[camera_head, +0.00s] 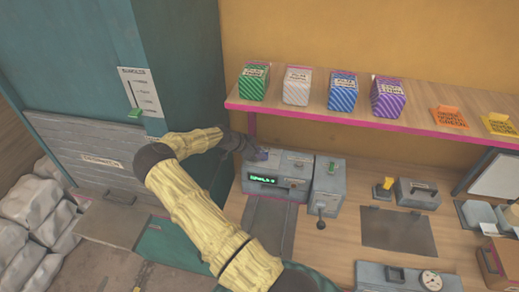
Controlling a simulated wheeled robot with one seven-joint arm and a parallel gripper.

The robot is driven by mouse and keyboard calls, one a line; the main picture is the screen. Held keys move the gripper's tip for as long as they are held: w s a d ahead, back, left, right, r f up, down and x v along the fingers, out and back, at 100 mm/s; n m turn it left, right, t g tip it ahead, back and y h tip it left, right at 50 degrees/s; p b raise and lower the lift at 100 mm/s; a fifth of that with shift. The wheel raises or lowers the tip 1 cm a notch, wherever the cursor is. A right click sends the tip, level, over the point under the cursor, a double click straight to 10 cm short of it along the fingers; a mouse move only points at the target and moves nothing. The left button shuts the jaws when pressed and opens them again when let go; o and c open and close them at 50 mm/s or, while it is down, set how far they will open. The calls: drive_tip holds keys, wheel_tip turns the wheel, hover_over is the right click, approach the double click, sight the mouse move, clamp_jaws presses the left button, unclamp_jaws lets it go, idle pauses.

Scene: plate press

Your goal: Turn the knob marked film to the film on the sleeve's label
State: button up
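A grey machine (292,168) with a lit green display (263,180) stands on the bench below the shelf. Its display text is too small to read surely. My yellow arm reaches in from the bottom, and my gripper (258,155) is at the machine's upper left corner. The gripper is small and dark here, and whether its fingers are open or shut, or touch anything, cannot be told. I cannot make out a knob marked film; it may be hidden by the gripper or too small. No sleeve label can be identified for certain.
A shelf (350,116) above holds green (253,82), pale (297,87), blue (342,92) and purple (388,98) striped packs, plus orange and yellow labelled pieces. A grey unit with a lever (326,190) stands right of the machine. A dark mat (397,232) lies clear.

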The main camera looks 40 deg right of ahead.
drive_tip(key=shift+s+d+f, duration=0.1)
drive_tip(key=shift+d+f, duration=0.15)
drive_tip(key=shift+f, duration=0.05)
clamp_jaws()
